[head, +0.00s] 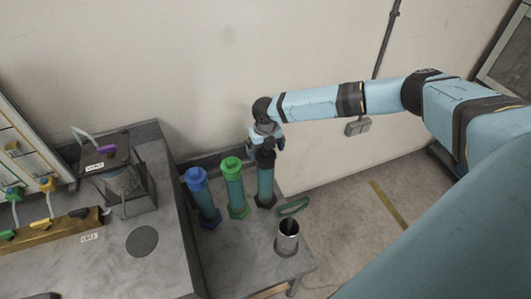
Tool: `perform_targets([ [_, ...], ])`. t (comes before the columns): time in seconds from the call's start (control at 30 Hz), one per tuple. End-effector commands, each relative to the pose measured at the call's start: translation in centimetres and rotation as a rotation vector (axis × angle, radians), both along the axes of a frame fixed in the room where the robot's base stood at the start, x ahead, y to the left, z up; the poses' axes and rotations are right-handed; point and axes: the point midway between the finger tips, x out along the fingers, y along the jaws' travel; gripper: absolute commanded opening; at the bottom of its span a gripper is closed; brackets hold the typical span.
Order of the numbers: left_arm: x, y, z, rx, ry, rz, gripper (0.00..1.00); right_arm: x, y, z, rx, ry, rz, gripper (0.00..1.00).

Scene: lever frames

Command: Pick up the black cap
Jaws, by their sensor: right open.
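The black cap (265,157) sits on top of the rightmost of three tubes standing on the table. The tube (265,182) below it is teal with a black base. My right gripper (266,144) is open just above the black cap, its fingers pointing down. I cannot tell whether the fingers touch the cap. My left gripper is not in view.
A blue-capped tube (203,198) and a green-capped tube (235,188) stand left of the black one. In front is a metal cup (287,239) with a green-handled tool (293,207). A framed apparatus (119,174) stands on the left bench. The wall (220,70) is close behind.

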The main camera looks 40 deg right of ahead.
Motion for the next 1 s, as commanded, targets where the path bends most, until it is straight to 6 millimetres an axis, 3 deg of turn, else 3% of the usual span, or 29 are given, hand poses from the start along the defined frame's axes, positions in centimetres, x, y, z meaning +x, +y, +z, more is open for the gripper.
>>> perform_targets([
  [0.13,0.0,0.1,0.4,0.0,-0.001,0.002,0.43,-0.1,0.0,-1.5,-0.001,0.002,-0.001,1.0],
  [0.4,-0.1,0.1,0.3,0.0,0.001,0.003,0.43,-0.1,0.0,-1.8,0.0,0.0,-0.001,0.98],
  [0.6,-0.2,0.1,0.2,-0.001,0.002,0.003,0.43,-0.1,0.0,-1.8,0.0,0.0,-0.001,0.52],
  [1.0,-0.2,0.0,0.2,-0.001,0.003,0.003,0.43,0.0,-0.1,-1.7,0.0,0.0,-0.002,0.5],
])
